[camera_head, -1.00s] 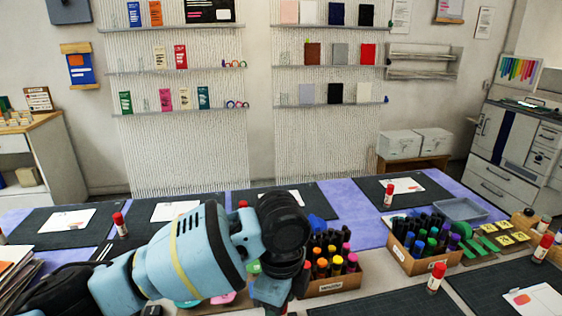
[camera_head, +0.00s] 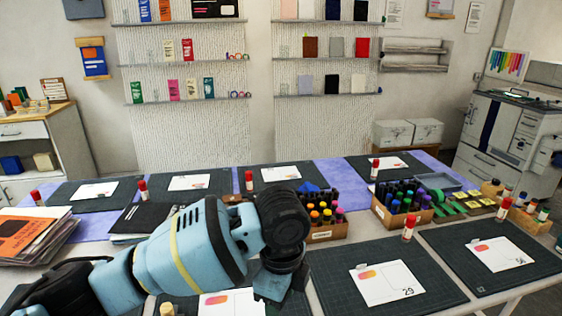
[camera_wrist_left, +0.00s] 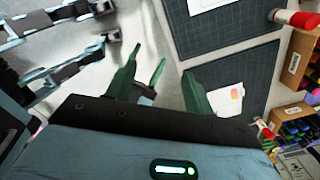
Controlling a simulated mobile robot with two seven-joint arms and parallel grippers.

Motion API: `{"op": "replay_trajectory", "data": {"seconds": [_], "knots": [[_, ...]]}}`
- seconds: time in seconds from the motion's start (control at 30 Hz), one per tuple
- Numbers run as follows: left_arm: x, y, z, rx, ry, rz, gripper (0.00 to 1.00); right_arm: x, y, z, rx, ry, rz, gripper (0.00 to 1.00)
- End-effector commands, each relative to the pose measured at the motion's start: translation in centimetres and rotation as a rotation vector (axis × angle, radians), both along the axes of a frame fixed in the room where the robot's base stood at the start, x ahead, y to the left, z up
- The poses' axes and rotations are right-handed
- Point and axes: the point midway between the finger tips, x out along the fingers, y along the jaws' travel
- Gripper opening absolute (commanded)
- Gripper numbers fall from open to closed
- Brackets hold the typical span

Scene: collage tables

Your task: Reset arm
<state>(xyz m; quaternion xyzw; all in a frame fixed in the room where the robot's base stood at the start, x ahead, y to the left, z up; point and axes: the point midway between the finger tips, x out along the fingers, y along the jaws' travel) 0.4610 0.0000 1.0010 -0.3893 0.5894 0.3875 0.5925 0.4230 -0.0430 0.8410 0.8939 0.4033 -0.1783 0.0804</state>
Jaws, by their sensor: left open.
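My left arm (camera_head: 185,250) is pale blue and black with a yellow band. It comes in from the lower left of the head view and bends down over the near side of the tables. In the left wrist view my left gripper (camera_wrist_left: 160,62) has its green fingers spread apart, with nothing between them. The fingers are above the pale floor or table surface and a dark cutting mat (camera_wrist_left: 225,90). In the head view the arm's end hides the fingers. My right gripper is not in view.
Dark mats with white sheets (camera_head: 384,283) cover the tables. A marker box (camera_head: 325,232) stands right beside my wrist, with another marker box (camera_head: 404,218) further right. Red glue sticks (camera_head: 408,228) stand around. Books (camera_head: 40,238) are stacked left. The right front mat has free room.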

Motion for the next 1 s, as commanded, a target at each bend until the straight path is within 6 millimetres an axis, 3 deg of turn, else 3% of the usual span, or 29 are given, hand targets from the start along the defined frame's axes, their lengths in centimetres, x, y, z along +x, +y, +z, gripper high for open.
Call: {"op": "replay_trajectory", "data": {"seconds": [0.37,0.6,0.8,1.0], "knots": [[-2.1,-4.0,-5.7,-0.281,0.044,0.16,0.53,-2.0,-1.8,-2.4,0.002,0.06,-0.098,0.51],[-3.7,-6.3,-9.9,-0.526,0.08,0.383,0.53,-4.2,-3.7,-4.7,-0.004,0.115,-0.193,0.51],[-4.8,-6.5,-13.3,-0.702,0.098,0.618,0.53,-6.5,-5.5,-6.6,-0.016,0.161,-0.274,0.51],[-6.1,-4.6,-17.0,-0.829,0.087,0.874,0.53,-9.0,-7.3,-8.4,-0.031,0.205,-0.353,0.51]]}}
